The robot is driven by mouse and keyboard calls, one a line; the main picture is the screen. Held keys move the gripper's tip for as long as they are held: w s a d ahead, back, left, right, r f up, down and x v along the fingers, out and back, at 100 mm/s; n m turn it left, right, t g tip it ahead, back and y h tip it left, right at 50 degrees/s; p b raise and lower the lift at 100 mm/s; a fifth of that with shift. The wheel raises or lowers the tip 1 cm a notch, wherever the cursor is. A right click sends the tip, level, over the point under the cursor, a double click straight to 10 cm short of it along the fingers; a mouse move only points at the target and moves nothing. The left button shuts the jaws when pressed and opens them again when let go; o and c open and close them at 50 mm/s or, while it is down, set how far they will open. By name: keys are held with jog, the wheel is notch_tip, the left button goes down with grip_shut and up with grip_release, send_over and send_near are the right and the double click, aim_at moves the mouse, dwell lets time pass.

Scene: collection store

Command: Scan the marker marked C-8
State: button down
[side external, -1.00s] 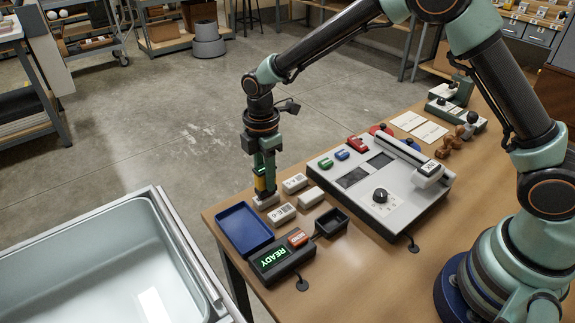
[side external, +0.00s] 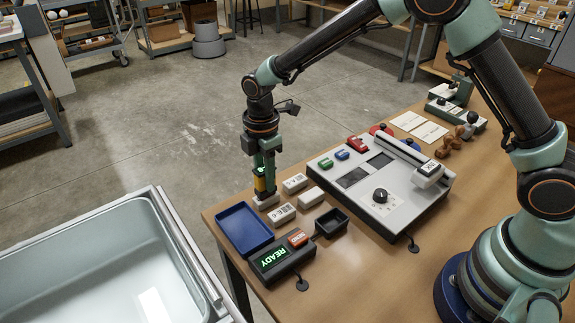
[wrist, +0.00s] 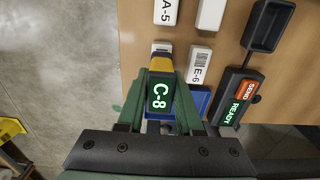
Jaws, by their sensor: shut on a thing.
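My gripper (side external: 264,172) is shut on a yellow and dark scanner (wrist: 160,66) and holds it upright at the table's far left edge. The scanner's screen reads C-8 in the wrist view. Its lower end is at a white marker (side external: 268,203), touching or just above it; I cannot tell which. That marker's own label is hidden. Other white markers lie nearby: one reads A-5 (wrist: 167,11), one reads E-6 (wrist: 199,66), and one (wrist: 210,15) shows no label.
A dark box (side external: 281,260) shows READY and has an orange SEND button (wrist: 244,90). A blue tray (side external: 236,221) and a small black bin (side external: 331,223) stand by it. A white console (side external: 384,208) with a knob fills the table's middle.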

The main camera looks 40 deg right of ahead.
jog(key=shift+s, duration=0.1)
jog(key=shift+r, duration=3.5)
